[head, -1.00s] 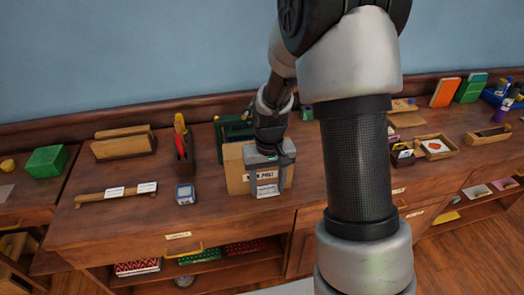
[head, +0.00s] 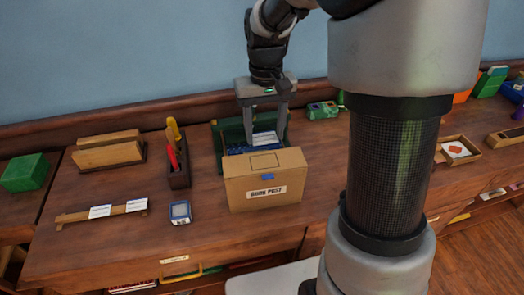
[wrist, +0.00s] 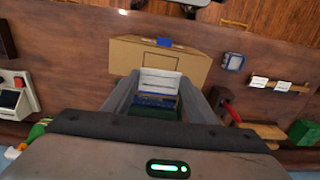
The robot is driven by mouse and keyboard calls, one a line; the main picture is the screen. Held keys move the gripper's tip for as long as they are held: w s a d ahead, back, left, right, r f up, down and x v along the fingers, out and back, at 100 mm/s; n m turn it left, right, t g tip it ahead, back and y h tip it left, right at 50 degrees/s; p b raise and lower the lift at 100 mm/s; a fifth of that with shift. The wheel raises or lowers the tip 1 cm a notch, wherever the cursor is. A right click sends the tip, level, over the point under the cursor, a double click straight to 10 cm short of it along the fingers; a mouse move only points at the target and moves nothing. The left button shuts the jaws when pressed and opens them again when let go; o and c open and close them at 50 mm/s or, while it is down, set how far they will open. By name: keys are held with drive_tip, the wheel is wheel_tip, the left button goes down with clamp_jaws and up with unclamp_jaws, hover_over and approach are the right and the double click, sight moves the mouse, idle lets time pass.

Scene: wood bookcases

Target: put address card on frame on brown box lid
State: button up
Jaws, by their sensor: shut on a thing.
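My gripper (head: 265,141) has its fingers wide apart, shut on a white address card (head: 264,138) between them. The card also shows between the fingers in the wrist view (wrist: 160,82); its print is too small to read. The brown box (head: 238,194) stands on the desk with a "BOOK POST" label on its front and a strip of blue tape at its lid edge. A thin dark rectangular frame (head: 265,161) is marked on its lid. In the head view, the gripper and card appear behind the lid, over a green crate (head: 230,148).
Blue items lie in the green crate. A wooden strip (head: 73,216) with two white cards, a small blue device (head: 180,212) and a pen holder (head: 179,172) are to the left.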

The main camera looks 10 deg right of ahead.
sight(265, 163)
wheel_tip(265, 163, down, 8)
drive_tip(key=shift+s+f, duration=0.15)
idle(0.3)
drive_tip(key=shift+f, duration=0.1)
drive_tip(key=o, duration=1)
